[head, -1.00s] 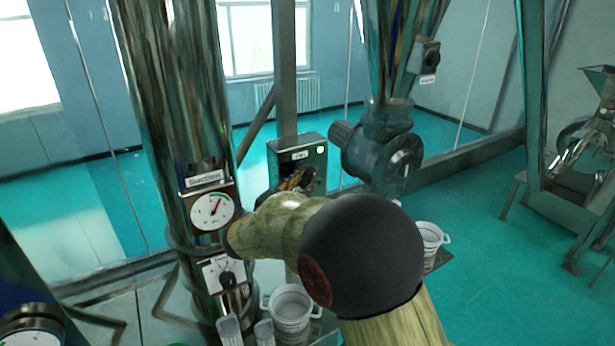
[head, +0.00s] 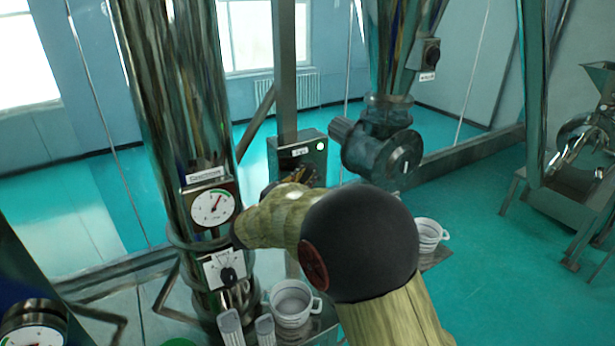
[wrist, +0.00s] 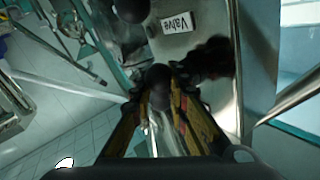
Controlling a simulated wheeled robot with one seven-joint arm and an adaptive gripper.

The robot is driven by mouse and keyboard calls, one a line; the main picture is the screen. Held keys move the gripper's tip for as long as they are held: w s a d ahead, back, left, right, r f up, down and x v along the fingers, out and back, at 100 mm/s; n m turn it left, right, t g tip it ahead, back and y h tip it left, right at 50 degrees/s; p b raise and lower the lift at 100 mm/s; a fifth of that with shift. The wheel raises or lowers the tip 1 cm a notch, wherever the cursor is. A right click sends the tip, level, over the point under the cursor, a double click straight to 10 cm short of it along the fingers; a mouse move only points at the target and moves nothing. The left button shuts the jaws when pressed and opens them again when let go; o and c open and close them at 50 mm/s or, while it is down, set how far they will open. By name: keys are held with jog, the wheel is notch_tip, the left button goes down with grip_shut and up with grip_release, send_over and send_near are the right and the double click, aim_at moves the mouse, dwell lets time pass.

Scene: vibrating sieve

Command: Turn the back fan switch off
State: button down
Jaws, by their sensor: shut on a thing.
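A grey switch box (head: 316,152) with a small label and a lit green lamp stands on a post at mid-picture in the head view. My gripper (wrist: 163,90) is at the front of this box, partly hidden behind my arm in the head view. In the wrist view its yellow-and-black fingers are shut on a black knob (wrist: 159,74) on a grey panel (wrist: 200,65). A white label (wrist: 178,24) beside it, upside down, appears to read "Valve". A second dark knob (wrist: 131,8) shows at the top edge. The knob's setting cannot be read.
A shiny column (head: 165,100) with a round gauge (head: 213,207) and a dial plate (head: 222,268) stands left of my arm. Another black switch (head: 432,50) is on the right chute. White buckets (head: 291,303) stand low.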

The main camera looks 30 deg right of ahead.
jog(key=shift+f+b, duration=0.15)
jog(key=shift+b, duration=0.4)
jog(key=shift+f+n+t+h+b, duration=0.15)
jog(key=shift+n+t+h+b, duration=0.35)
jog(key=shift+b, duration=0.55)
jog(key=h+b, duration=0.1)
jog(key=b, duration=0.1)
jog(key=n+t+b, duration=0.1)
jog(key=b, duration=0.1)
jog(key=shift+d+f+h, duration=0.1)
jog(key=shift+f+h, duration=0.1)
jog(key=shift+h, duration=0.2)
jog(key=n+t+h+b, duration=0.1)
jog(key=n+t+b, duration=0.4)
jog(key=b, duration=0.6)
jog(key=shift+d, duration=0.15)
jog(key=n+t+b, duration=0.2)
jog(key=b, duration=0.1)
jog(key=n+t+b, duration=0.1)
jog(key=shift+r+n+t+y+b, duration=0.25)
jog(key=shift+n+t+y+b, duration=0.05)
jog(key=shift+y, duration=0.1)
jog(key=shift+r+n+t+b, duration=0.1)
jog(key=shift+n+t+b, duration=0.4)
jog(key=shift+b, duration=0.05)
jog(key=shift+r+n+t+y+b, duration=0.1)
jog(key=shift+n+t+y+b, duration=0.2)
jog(key=shift+n+t+y, duration=0.15)
jog(key=c, duration=2)
grip_release()
